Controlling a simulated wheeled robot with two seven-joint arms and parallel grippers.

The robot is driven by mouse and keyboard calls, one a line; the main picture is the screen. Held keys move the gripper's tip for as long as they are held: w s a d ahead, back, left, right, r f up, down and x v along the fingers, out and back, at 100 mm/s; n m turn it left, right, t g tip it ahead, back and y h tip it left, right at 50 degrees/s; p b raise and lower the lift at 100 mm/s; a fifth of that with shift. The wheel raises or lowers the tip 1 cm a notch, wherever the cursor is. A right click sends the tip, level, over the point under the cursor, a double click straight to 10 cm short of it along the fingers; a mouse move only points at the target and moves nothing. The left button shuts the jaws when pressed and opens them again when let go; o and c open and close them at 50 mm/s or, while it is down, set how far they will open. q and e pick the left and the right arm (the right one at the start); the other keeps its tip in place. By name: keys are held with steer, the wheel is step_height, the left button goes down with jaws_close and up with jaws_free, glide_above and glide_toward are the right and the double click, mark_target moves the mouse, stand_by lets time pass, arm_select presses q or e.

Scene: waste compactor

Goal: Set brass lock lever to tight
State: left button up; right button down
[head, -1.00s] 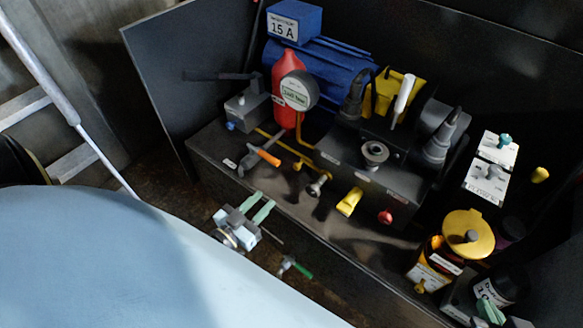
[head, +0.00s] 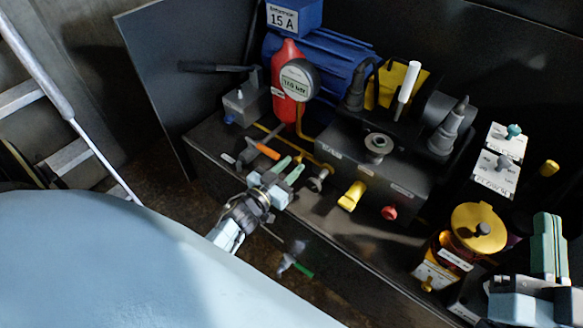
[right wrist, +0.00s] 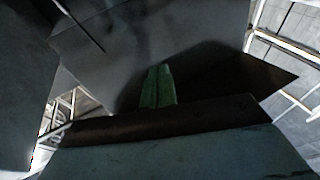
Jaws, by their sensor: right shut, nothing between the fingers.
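I cannot tell for sure which part is the brass lock lever. A yellow lever (head: 352,196) sticks out from the front of the black block, and a small brass-coloured fitting (head: 427,284) shows below the yellow-capped jar. My left gripper (head: 288,169) has two pale green fingers, apart and empty, beside the orange-handled lever (head: 264,150) and the metal knob (head: 319,179). My right gripper (head: 549,246) is at the lower right, pointing up, its green fingers together. The right wrist view shows the shut fingers (right wrist: 157,87) against a dark surface.
A red cylinder with a gauge (head: 296,80) and a blue motor (head: 335,75) stand at the back. A white-handled lever (head: 408,82) rises from the block. The yellow-capped jar (head: 478,228) is close to my right gripper. A green-tipped part (head: 296,265) is low in front, blurred.

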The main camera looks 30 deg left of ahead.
arm_select(q)
steer(key=shift+w, duration=0.4)
jaws_close()
steer(key=shift+d, duration=0.1)
